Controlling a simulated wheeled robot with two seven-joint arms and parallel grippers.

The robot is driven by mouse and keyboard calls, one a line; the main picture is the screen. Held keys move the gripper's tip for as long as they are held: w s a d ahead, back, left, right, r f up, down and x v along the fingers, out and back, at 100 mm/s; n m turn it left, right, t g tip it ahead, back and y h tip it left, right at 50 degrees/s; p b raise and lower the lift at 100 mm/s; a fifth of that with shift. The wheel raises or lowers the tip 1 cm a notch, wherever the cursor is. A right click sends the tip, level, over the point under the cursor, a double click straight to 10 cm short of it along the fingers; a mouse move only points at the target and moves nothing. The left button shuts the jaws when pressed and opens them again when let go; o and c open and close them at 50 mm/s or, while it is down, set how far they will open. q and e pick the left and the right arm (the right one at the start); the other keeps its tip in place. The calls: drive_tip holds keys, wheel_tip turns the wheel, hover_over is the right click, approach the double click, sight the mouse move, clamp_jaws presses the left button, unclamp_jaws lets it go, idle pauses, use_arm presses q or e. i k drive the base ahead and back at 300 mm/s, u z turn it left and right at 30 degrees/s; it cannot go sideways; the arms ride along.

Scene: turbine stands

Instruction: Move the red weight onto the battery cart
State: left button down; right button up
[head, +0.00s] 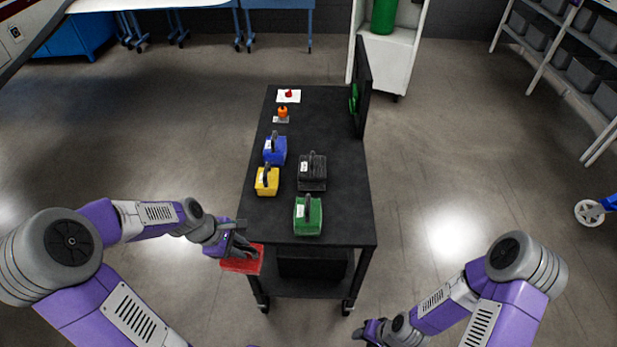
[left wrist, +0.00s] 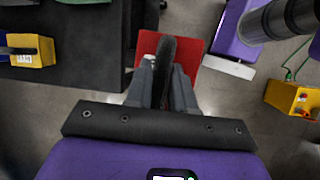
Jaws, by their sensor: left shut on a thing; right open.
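My left gripper (head: 238,246) is shut on the black handle of the red weight (head: 241,265). The weight hangs just off the near left corner of the black cart (head: 345,220). In the left wrist view the red weight (left wrist: 190,60) is below the gripper fingers (left wrist: 163,85), which grip its handle. The cart's dark edge (left wrist: 95,70) is to the left there. I cannot tell from any marking whether this is the battery cart. My right gripper (head: 372,331) is low at the bottom edge, away from the cart, open and partly cut off.
On the cart stand a green weight (head: 308,218), a yellow weight (head: 267,184), a blue weight (head: 275,152) and a black weight (head: 312,175). Small orange (head: 283,112) and red (head: 289,94) items sit farther back. A yellow box with wires (left wrist: 293,97) is in the wrist view.

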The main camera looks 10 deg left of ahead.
sight(273, 211)
drive_tip(key=i, duration=0.85)
